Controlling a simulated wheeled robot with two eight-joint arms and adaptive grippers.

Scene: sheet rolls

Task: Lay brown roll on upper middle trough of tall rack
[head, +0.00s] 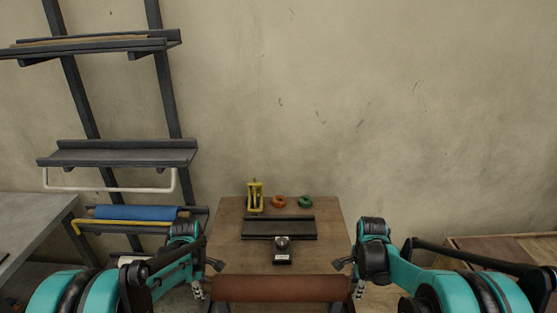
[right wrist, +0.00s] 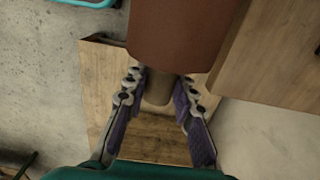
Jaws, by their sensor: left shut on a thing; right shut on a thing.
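The brown roll (head: 280,288) lies level across the front edge of the small wooden table in the head view, one end at each gripper. My left gripper (head: 207,289) is shut on its left end. My right gripper (head: 356,288) is shut on its right end. In the right wrist view the fingers (right wrist: 160,100) close around the narrow core stub below the brown roll (right wrist: 178,35). The tall dark rack (head: 82,105) stands at the left against the wall. Its middle trough (head: 120,156) looks empty. A higher trough (head: 95,45) shows a thin tan strip.
A lower trough holds a blue roll (head: 135,212); white (head: 110,188) and yellow (head: 120,228) bars stick out near it. On the table (head: 228,213) stand a dark tray (head: 279,236), a black device (head: 283,257), a yellow stand (head: 255,197) and orange and green rings. A grey bench (head: 30,220) is at left.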

